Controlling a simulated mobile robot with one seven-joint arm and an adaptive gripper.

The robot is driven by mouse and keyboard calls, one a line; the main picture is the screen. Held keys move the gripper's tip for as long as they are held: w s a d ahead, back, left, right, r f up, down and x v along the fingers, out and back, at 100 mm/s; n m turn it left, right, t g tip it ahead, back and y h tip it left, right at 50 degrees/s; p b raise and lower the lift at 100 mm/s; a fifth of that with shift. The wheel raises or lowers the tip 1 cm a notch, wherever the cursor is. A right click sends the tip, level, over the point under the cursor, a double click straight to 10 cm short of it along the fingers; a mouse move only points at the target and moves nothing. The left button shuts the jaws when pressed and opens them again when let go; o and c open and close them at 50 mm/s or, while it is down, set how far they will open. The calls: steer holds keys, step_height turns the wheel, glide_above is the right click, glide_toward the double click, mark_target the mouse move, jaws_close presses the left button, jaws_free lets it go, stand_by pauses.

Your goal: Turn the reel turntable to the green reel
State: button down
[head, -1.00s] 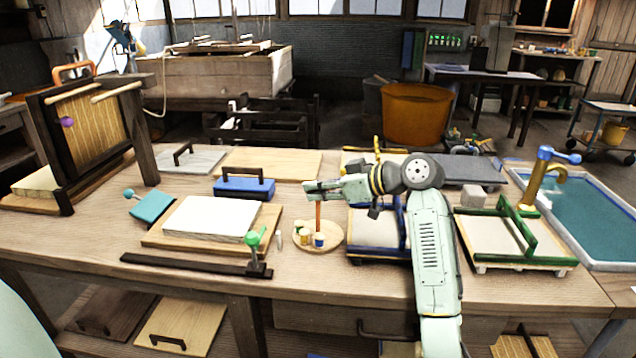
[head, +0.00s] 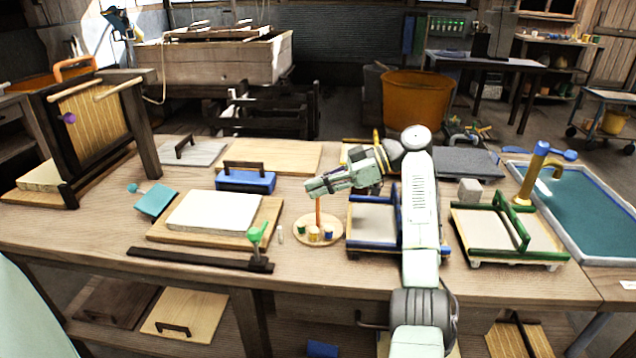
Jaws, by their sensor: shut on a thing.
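The reel turntable (head: 302,238) is a round wooden disc on the bench, with an orange-red post (head: 318,212) standing up from it. Several small reels sit on it: a yellowish reel (head: 314,234) at the front and a blue one (head: 329,232) to its right. A green reel cannot be made out clearly at this size. My gripper (head: 314,189) is above the turntable, reaching in from the right, and is shut at the top of the post. The fingertips hide the post's upper end.
A blue-railed frame (head: 374,240) stands close to the right of the turntable. A green clamp (head: 258,238) on a dark bar and a small pale peg (head: 280,234) stand to the left. A blue block with a handle (head: 245,182) lies behind left.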

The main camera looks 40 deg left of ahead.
stand_by(0.3)
steer(key=c, duration=1.7)
jaws_free()
steer(key=v, duration=0.7)
steer(key=shift+w+d+r, duration=0.15)
steer(key=shift+d, duration=0.05)
